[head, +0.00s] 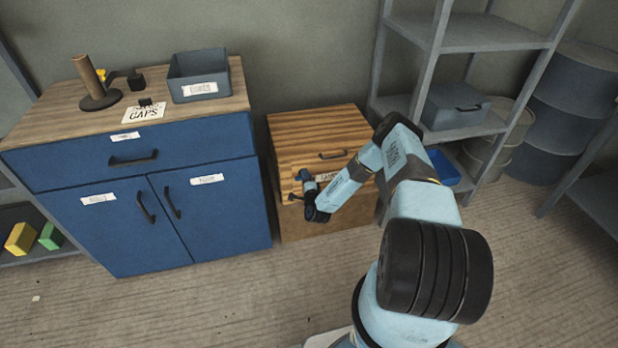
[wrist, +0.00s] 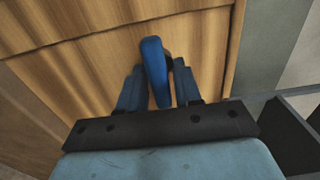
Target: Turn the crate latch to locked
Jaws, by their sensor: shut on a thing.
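The wooden crate (head: 290,155) stands on the floor against the wall, between the blue cabinet and the grey shelves. My gripper (head: 305,181) is at its front face, left of the middle. In the wrist view, the blue latch lever (wrist: 154,68) lies between the two fingers of my gripper (wrist: 157,82), which are shut on it. The lever points roughly along the fingers, over the wood grain. In the head view the gripper and wrist hide most of the latch, and its lock marking cannot be read.
The blue cabinet (head: 215,216) stands close on the crate's left. On its top are a grey bin (head: 198,80) and a stand with a wooden rod (head: 89,76). Grey shelves (head: 428,85) and a blue tray (head: 441,170) are at the right. Floor in front is clear.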

